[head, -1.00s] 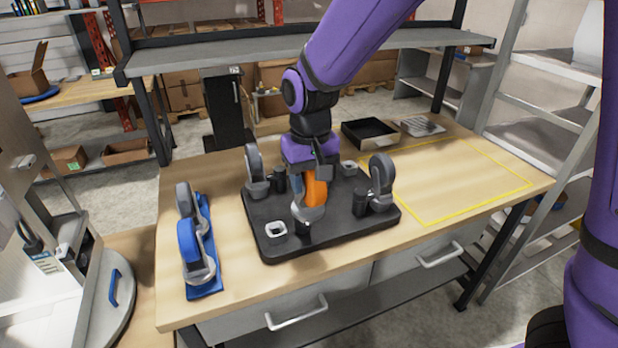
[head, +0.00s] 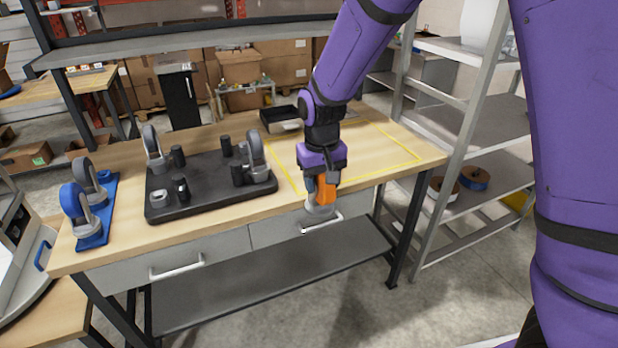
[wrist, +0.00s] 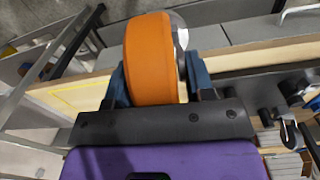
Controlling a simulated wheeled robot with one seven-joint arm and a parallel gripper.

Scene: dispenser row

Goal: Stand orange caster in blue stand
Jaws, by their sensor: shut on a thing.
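My gripper (head: 322,180) is shut on the orange caster (head: 326,190), its wheel between the fingers and its grey plate (head: 319,213) hanging downward. It holds the caster in the air at the bench's front edge, right of the black board. In the wrist view the orange wheel (wrist: 151,58) sits between the two blue fingers. The blue stand (head: 97,232) lies at the left end of the bench. It bears a blue-wheeled caster (head: 75,203) at its near end and a grey caster (head: 87,178) behind that. Blue surface shows around them.
The black board (head: 205,202) carries two grey casters (head: 153,145) (head: 255,152), several black posts and a pale square piece (head: 158,198). A black tray (head: 280,119) stands at the back. A yellow outline (head: 400,150) marks bare bench at the right. Metal shelving (head: 470,120) stands right.

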